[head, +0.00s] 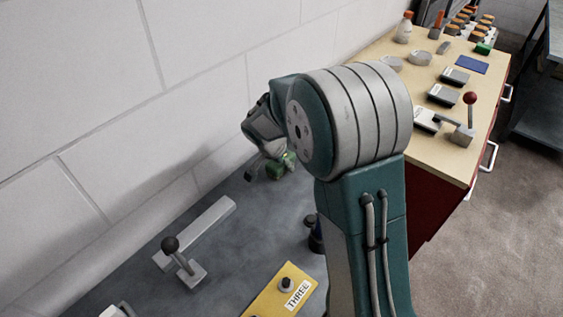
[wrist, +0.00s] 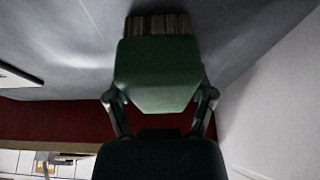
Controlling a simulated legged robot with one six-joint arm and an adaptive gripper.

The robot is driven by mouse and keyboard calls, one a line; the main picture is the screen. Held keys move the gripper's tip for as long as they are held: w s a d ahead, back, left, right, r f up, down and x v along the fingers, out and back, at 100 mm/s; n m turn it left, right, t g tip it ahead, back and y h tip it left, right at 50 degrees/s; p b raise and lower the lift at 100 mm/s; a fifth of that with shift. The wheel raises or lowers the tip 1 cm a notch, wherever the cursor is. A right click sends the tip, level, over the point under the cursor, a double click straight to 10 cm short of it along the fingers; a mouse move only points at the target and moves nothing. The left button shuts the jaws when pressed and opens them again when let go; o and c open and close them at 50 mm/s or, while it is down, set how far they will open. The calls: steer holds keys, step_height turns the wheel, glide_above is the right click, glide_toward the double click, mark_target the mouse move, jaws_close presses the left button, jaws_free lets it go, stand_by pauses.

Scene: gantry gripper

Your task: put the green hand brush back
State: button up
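The green hand brush (wrist: 158,75) fills the middle of the wrist view, with brown bristles at its far end. My gripper (wrist: 159,92) has one finger along each side of the green body, and both appear to press on it. In the head view my gripper (head: 268,165) is low over the grey bench near the wall, behind my arm. Green parts of the brush (head: 276,171) show beside its fingers. I cannot tell from this view whether the brush touches the bench.
The grey bench (head: 120,285) carries a grey bar (head: 195,233), a black-knobbed lever (head: 185,262) and a yellow block labelled THREE (head: 272,293). A wooden-topped red cabinet (head: 425,205) to the right holds several items, including a red-knobbed lever (head: 466,120). The white wall (head: 80,110) is close behind.

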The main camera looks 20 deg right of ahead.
steer(key=shift+o, duration=0.2)
steer(key=shift+d, duration=0.1)
steer(key=v, duration=1.2)
steer(key=shift+r, duration=0.1)
steer(key=s+d+r+n+t+y, duration=0.1)
steer(key=s+r+n, duration=0.1)
steer(key=s, duration=0.6)
steer(key=s+d+r+n+t+y, duration=0.1)
steer(key=s+r+n, duration=0.1)
steer(key=s+n, duration=0.3)
steer(key=s+d+r+n+y, duration=0.1)
steer(key=s+r+n, duration=0.2)
steer(key=s, duration=0.9)
steer(key=shift+n+t+y, duration=0.4)
